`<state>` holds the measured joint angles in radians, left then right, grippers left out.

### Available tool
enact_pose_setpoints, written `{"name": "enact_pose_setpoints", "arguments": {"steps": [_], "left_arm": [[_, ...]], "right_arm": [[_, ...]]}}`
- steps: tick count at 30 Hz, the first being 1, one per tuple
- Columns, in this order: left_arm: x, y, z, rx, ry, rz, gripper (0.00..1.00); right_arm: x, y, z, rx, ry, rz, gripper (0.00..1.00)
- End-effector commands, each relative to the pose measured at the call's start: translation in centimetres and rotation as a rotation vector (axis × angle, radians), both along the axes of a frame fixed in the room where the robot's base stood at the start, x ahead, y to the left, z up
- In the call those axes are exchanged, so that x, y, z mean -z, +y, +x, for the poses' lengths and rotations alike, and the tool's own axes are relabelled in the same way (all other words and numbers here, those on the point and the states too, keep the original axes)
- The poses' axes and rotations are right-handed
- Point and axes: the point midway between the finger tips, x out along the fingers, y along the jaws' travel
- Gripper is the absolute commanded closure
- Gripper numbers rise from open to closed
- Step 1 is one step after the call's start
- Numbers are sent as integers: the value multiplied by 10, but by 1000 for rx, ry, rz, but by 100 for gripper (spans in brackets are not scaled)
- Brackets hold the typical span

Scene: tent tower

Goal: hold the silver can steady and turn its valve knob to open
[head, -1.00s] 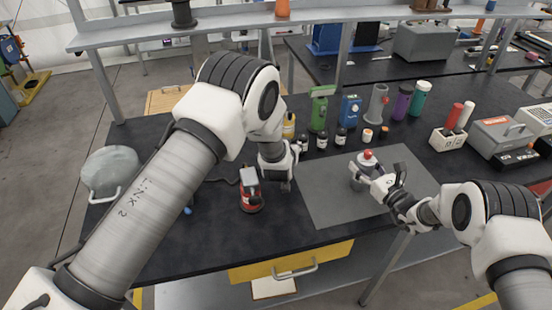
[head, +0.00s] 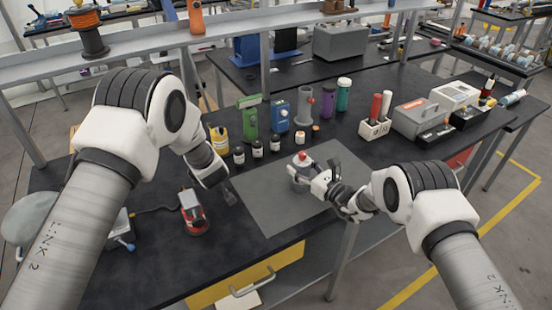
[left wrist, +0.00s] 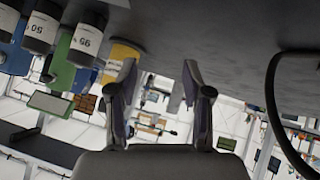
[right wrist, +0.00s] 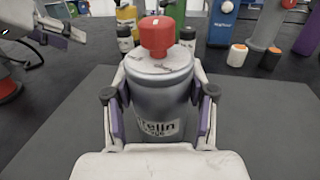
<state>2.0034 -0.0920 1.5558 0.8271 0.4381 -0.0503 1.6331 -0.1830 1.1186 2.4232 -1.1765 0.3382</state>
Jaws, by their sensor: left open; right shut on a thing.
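The silver can (head: 299,172) with its red valve knob (head: 302,157) stands upright on the grey mat (head: 262,204). In the right wrist view the can (right wrist: 160,97) has a partly covered label, and the red knob (right wrist: 157,36) on its top is uncovered. My right gripper (head: 318,180) is shut on the can's body, one finger on each side, below the knob. My left gripper (head: 226,190) is open and empty, left of the can and apart from it, near the mat's left edge. The open fingers also show in the left wrist view (left wrist: 160,95).
A red-based device (head: 194,214) with a cable sits left of the mat. Small dark bottles (head: 257,149), a green device (head: 248,118), a blue device (head: 279,118) and a grey cylinder (head: 303,106) line the back. The mat around the can is clear.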

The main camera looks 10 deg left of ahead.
Motion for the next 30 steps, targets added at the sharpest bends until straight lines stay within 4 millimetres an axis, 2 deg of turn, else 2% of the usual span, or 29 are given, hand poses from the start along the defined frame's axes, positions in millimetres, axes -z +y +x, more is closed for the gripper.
{"name": "enact_pose_setpoints", "arguments": {"steps": [3,5,8,9,12,15,16,18,20,23,30], "left_arm": [[-31,4,22,97,-152,154,50],[-52,-7,35,198,-262,247,50],[-82,-49,47,420,-463,363,50],[-91,-72,47,519,-544,390,50],[-102,-134,31,767,-720,398,50],[-99,-185,3,974,-832,357,50],[-97,-196,-6,1023,-850,343,50],[-83,-216,-23,1110,-852,315,50],[-71,-224,-28,1129,-835,304,50],[-65,-230,-24,1130,-827,301,50],[-66,-256,11,1128,-828,301,50]], "right_arm": [[0,0,0,0,0,0,100],[0,0,0,0,0,0,100],[0,0,0,0,0,0,100],[0,0,0,0,0,0,100],[0,0,0,0,0,0,100],[0,0,0,0,0,0,100],[0,0,0,0,0,0,100],[0,0,0,0,0,0,100],[0,0,0,0,0,0,100],[0,0,0,0,1,-1,100],[0,0,0,0,0,0,100]]}}
